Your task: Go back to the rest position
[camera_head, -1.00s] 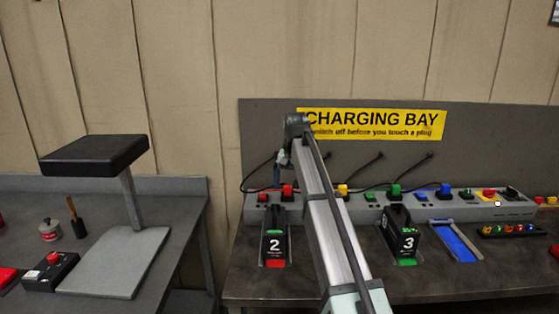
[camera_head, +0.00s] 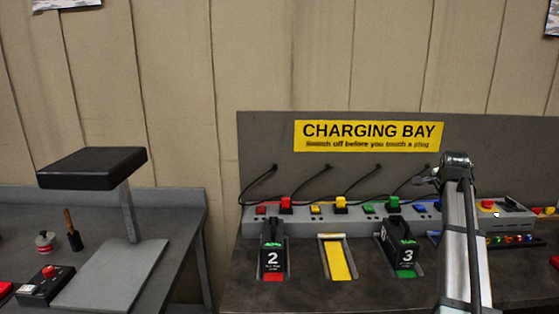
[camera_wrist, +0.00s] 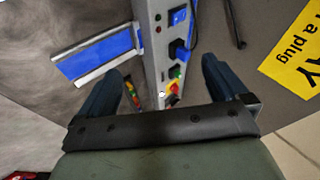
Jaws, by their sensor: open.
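My gripper (camera_wrist: 161,66) is open in the wrist view, with its two dark fingers spread apart and nothing between them. It hangs over the charging bench near the blue slot (camera_wrist: 95,60), which looks empty, and the grey socket strip (camera_wrist: 150,50). In the head view my arm stands at the right of the bench and hides most of the blue slot; the gripper itself is barely visible behind the arm's far joint.
Black packs marked 2 (camera_head: 272,258) and 3 (camera_head: 405,254) stand in the red and green slots. The yellow slot (camera_head: 338,259) is empty. Plugs with black cables line the strip (camera_head: 285,205). At left is a bench with a black-topped stand (camera_head: 92,168).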

